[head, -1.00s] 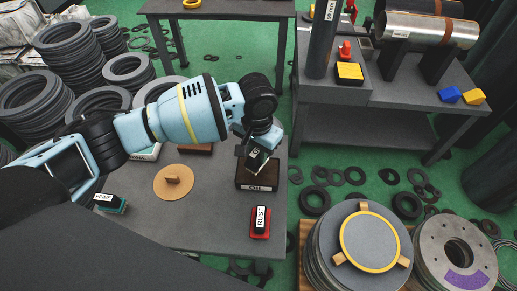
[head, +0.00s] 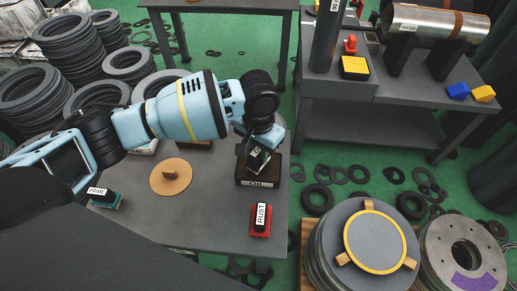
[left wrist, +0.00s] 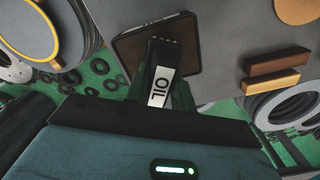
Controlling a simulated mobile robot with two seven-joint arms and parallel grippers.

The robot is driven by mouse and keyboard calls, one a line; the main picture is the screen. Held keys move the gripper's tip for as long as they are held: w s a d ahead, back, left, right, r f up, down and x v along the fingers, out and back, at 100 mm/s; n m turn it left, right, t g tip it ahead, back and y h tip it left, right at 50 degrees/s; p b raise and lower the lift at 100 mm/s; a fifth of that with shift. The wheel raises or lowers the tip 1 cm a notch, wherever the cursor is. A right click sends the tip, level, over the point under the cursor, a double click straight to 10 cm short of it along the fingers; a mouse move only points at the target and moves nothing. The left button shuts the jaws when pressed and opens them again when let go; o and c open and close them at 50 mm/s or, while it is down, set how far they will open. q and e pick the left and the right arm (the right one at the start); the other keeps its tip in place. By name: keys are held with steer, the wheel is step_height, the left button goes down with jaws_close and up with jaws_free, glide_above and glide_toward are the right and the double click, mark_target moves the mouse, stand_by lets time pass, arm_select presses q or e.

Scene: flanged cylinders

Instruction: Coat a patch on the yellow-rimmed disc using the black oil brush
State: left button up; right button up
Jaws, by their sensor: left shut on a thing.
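The black oil brush (head: 258,160) has a white label, which reads OIL in the left wrist view (left wrist: 162,85). It is upright or nearly so at the dark brown oil tray (head: 258,182); I cannot tell if its bottom touches the tray. My left gripper (head: 256,150) is shut on the brush handle. In the left wrist view, the tray (left wrist: 122,50) lies beyond the brush. The yellow-rimmed disc (head: 373,242), grey-faced with small tan blocks at its rim, lies on a round stack to the lower right, apart from my gripper. My right gripper is not in view.
A red-based RUST brush (head: 261,220) and a teal-based brush (head: 105,198) stand on the grey table (head: 215,225). A tan disc with a knob (head: 171,177) lies between. A grey flange with a purple patch (head: 473,281) is right of the yellow-rimmed disc.

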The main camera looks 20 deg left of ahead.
arm_select(q)
steer(key=shift+f, duration=0.1)
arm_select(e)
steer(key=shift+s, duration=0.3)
arm_select(q)
steer(key=shift+f, duration=0.1)
steer(key=shift+f, duration=0.3)
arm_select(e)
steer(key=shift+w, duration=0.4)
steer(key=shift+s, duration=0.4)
arm_select(q)
steer(key=shift+p, duration=0.3)
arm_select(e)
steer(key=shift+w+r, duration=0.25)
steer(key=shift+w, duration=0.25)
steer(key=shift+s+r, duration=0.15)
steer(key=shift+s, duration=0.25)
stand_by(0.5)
arm_select(q)
steer(key=shift+f+p, duration=0.15)
steer(key=shift+p, duration=0.2)
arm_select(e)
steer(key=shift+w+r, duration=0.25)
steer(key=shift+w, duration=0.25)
arm_select(q)
steer(key=shift+s, duration=0.1)
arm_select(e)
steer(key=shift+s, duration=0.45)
